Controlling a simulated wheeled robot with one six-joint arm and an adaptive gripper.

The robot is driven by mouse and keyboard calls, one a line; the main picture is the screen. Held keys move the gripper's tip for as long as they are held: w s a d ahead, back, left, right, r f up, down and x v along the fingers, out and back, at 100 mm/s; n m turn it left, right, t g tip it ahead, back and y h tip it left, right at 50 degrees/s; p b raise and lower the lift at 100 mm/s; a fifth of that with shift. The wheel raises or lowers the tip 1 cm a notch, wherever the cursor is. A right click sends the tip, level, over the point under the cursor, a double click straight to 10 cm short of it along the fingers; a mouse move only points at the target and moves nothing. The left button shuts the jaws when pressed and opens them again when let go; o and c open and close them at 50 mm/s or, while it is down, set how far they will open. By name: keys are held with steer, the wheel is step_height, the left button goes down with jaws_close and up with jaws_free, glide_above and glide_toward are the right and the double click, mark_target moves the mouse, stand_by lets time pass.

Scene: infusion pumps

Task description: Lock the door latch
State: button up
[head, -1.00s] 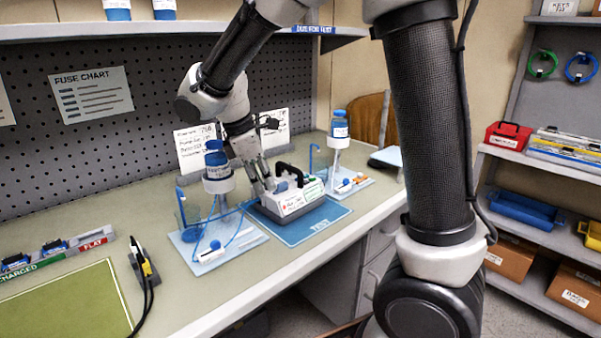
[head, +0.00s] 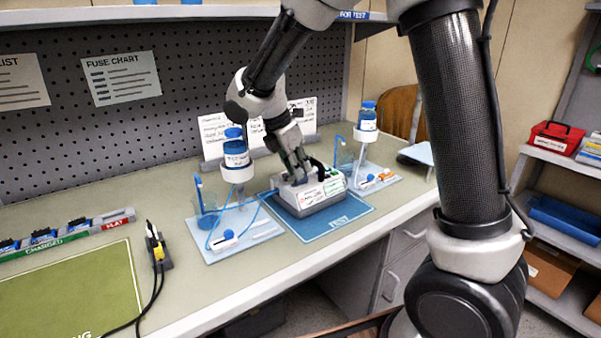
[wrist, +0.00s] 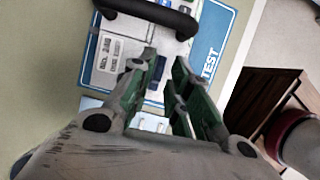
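A white and grey infusion pump (head: 321,191) with a black carry handle stands on the blue TEST mat (head: 340,219). In the wrist view its white label (wrist: 110,58) and black handle (wrist: 150,12) show at the top. My gripper (head: 301,178) points down at the pump's top left part, left of the handle. In the wrist view my gripper (wrist: 165,62) has its fingers apart, with a narrow gap between them and nothing seen held. I cannot make out the door latch clearly; the fingers cover part of the pump. I cannot tell whether they touch it.
Blue-capped bottles on stands flank the pump, at left (head: 236,155) and right (head: 367,118). A blue tube runs beside the left stand. A yellow and black tool (head: 158,247) with a cable stands at the left. The counter's front strip is mostly clear.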

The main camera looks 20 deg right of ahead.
steer(key=shift+x, duration=1.2)
steer(key=shift+c, duration=0.4)
jaws_close()
